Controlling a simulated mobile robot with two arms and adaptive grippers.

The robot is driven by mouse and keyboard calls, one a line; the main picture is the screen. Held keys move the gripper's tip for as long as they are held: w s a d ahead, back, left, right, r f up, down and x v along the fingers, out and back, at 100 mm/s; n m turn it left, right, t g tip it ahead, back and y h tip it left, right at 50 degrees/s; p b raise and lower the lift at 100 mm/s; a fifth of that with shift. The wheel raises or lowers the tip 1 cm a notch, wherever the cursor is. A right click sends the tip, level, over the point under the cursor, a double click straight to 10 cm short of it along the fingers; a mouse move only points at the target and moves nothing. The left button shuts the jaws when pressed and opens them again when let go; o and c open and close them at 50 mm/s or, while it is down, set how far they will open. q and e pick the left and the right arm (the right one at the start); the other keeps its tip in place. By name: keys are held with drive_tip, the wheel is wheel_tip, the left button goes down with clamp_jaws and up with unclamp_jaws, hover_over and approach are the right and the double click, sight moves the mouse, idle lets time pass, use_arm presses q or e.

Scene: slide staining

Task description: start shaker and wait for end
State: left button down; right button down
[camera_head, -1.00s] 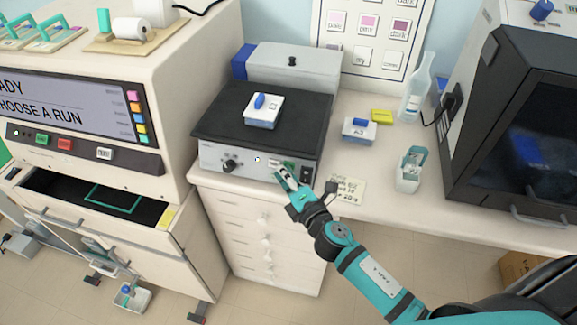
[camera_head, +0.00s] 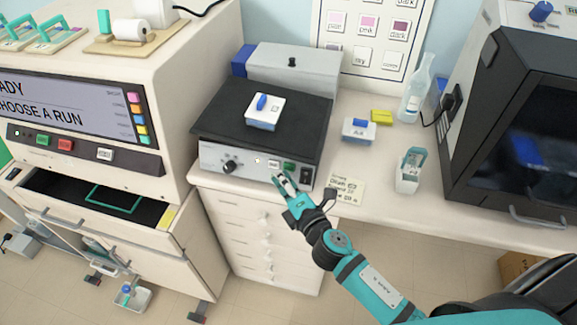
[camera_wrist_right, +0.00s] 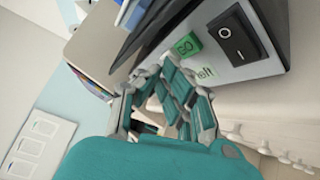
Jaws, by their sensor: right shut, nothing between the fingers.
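The shaker stands on the counter with a black platform (camera_head: 225,110) and a grey front panel (camera_head: 212,155). A white box with a blue handle (camera_head: 262,121) sits on the platform. The panel carries a dark knob (camera_head: 230,167), a pale button (camera_head: 273,164), a green button (camera_head: 289,167) and a black rocker switch (camera_head: 306,177). In the right wrist view the green button (camera_wrist_right: 187,44) reads GO, beside the rocker switch (camera_wrist_right: 237,37). My right gripper (camera_head: 281,181) is shut and empty, just in front of and below the buttons; its fingers (camera_wrist_right: 178,88) look close to the panel. My left gripper is not in view.
A label card (camera_head: 345,190) lies right of the shaker. A small blue-topped box (camera_head: 358,130), a yellow block (camera_head: 381,117), a clear bottle (camera_head: 416,95) and a pale container (camera_head: 409,172) stand farther right. A stainer with a screen (camera_head: 70,100) is at left.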

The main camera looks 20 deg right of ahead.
drive_tip(key=s, duration=0.1)
drive_tip(key=s+a+r, duration=0.1)
drive_tip(key=s+a, duration=0.1)
drive_tip(key=shift+s+a+r+p, duration=0.1)
drive_tip(key=shift+r+p, duration=0.2)
drive_tip(key=shift+p, duration=0.05)
